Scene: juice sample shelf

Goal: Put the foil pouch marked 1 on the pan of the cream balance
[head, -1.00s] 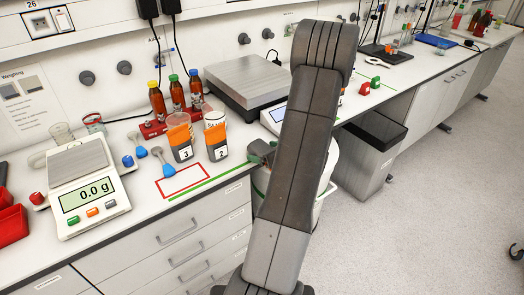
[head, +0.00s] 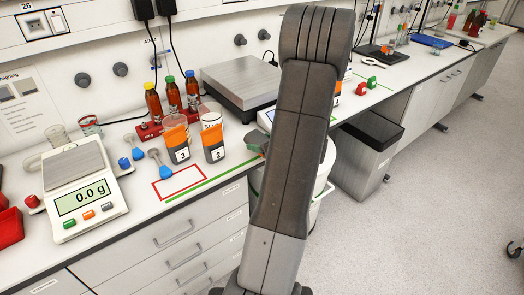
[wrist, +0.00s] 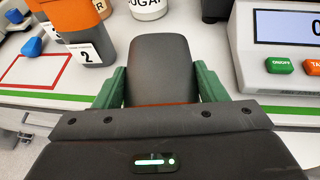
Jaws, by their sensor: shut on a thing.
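My gripper (wrist: 152,90) has green fingers shut on a dark grey pouch (wrist: 160,62) with a thin orange edge; no number shows on it. In the head view my arm mostly hides the gripper (head: 257,142), which is at the bench's front edge, right of the pouch marked 2 (head: 214,152). The cream balance (head: 88,213) stands at the left, reading 0.0 g, with its grey pan (head: 73,162) empty. The pouch marked 2 also shows in the wrist view (wrist: 85,50), left of my gripper.
The pouch marked 3 (head: 180,152) stands beside pouch 2. Brown bottles in a red rack (head: 150,132) and a large steel scale (head: 240,85) are behind. Blue-topped items (head: 140,152) lie near the balance. A red-outlined rectangle (head: 178,195) on the bench is empty.

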